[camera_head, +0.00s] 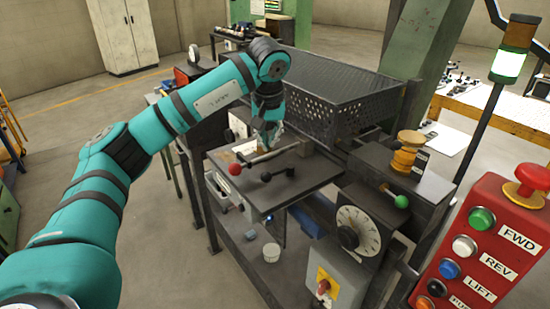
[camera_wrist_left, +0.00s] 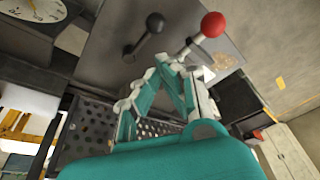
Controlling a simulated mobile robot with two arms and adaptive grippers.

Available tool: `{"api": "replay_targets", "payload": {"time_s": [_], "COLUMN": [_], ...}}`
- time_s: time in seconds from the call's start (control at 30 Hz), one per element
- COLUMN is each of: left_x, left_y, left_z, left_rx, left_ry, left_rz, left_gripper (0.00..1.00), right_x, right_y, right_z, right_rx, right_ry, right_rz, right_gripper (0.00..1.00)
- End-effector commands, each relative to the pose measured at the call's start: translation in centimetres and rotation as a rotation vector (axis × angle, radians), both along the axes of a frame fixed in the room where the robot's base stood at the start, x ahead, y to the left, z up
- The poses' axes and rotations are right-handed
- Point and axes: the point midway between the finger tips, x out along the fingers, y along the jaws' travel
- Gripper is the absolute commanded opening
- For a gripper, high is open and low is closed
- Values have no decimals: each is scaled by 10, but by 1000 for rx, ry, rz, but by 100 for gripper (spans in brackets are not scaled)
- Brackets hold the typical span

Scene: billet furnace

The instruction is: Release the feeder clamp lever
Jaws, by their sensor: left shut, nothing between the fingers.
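A lever with a red ball knob (camera_head: 235,169) lies across the dark machine table, its pale rod running back to the right. A shorter lever with a black knob (camera_head: 266,177) is beside it. A third lever with a green knob (camera_head: 401,201) sticks out at the right. No label shows which is the feeder clamp lever. My left gripper (camera_head: 266,142) is shut and empty over the table, close to the red-knobbed lever's rod. In the left wrist view, the red knob (camera_wrist_left: 213,24) and black knob (camera_wrist_left: 155,22) lie beyond the fingertips (camera_wrist_left: 168,66); contact with the rod is unclear.
A perforated metal guard (camera_head: 335,90) stands behind the table. A dial (camera_head: 358,231) and a copper-coloured spool (camera_head: 405,150) are at the right. A red button panel (camera_head: 490,245) fills the right foreground.

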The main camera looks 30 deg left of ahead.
Motion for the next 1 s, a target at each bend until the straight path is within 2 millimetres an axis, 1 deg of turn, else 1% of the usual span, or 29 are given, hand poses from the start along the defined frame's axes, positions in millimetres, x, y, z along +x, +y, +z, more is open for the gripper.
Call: {"api": "replay_targets", "payload": {"time_s": [0.03,0.2,0.3,0.37,0.43,0.6,0.67,0.8,1.0], "left_x": [0,0,1,3,5,13,16,21,25], "left_y": [0,-1,0,1,3,9,10,13,16], "left_z": [0,-1,-5,-11,-21,-51,-61,-81,-95], "left_rx": [0,-3,-3,-4,-4,-5,-4,-5,-5], "left_ry": [0,0,2,2,5,4,3,3,0], "left_rz": [0,0,1,2,2,3,3,0,0], "left_gripper": [0,0,0,0,0,0,0,0,0], "right_x": [-12,-47,-57,-55,-49,-22,-16,-17,-29], "right_y": [-1,-3,-3,-3,-3,0,1,2,3], "right_z": [-1,-3,-2,0,3,13,16,20,21], "right_rx": [-2,-6,-7,-7,-6,-2,1,2,2], "right_ry": [17,71,84,82,72,30,21,23,42], "right_rz": [0,-1,-1,-1,0,0,-1,-2,-2], "right_gripper": [87,87,87,87,87,87,87,87,87]}}
